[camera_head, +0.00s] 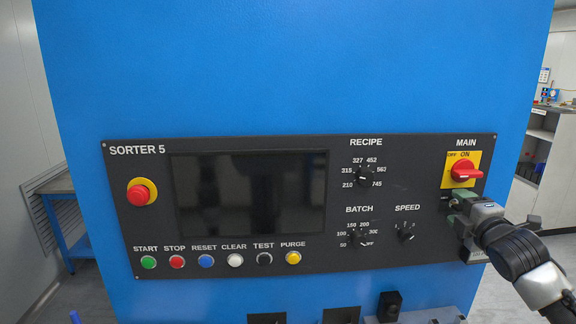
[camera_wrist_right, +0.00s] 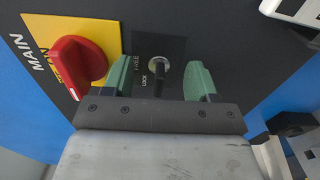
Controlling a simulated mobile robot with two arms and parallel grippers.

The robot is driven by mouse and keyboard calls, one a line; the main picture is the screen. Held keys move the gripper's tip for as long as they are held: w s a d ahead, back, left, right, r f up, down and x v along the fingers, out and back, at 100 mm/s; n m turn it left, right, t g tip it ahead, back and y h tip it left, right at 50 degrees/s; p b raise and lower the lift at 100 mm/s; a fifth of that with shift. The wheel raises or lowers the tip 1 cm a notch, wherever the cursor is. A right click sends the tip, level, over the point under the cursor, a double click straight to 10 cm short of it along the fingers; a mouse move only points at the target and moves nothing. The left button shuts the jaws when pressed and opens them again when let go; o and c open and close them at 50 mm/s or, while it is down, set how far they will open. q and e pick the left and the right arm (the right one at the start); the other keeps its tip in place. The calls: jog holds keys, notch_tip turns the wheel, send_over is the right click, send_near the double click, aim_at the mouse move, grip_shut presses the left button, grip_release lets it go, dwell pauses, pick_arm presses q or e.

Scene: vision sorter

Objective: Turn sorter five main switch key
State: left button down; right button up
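The black SORTER 5 panel (camera_head: 340,200) is on a blue cabinet front. At its upper right is the red MAIN rotary switch (camera_head: 466,171) on a yellow plate, its handle lying roughly sideways. In the right wrist view the red switch (camera_wrist_right: 80,62) is left of my fingers. Beside it, a small dark plate marked FREE and LOCK carries a silver key switch (camera_wrist_right: 163,69) with a dark key or stem. My right gripper (camera_wrist_right: 160,80) is open, its green fingertips apart on either side of the key switch. In the head view my right gripper (camera_head: 461,207) hides most of that plate. My left gripper is out of view.
A red emergency button (camera_head: 138,194), a dark screen (camera_head: 249,193), a row of coloured buttons and the RECIPE (camera_head: 363,178), BATCH and SPEED (camera_head: 405,232) knobs share the panel. A white-edged fitting (camera_wrist_right: 295,10) shows at the upper right of the wrist view.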

jog(key=o, duration=0.5)
jog(key=shift+c, duration=0.2)
jog(key=s+b, duration=0.2)
jog(key=s, duration=0.6)
jog(key=shift+d, duration=0.3)
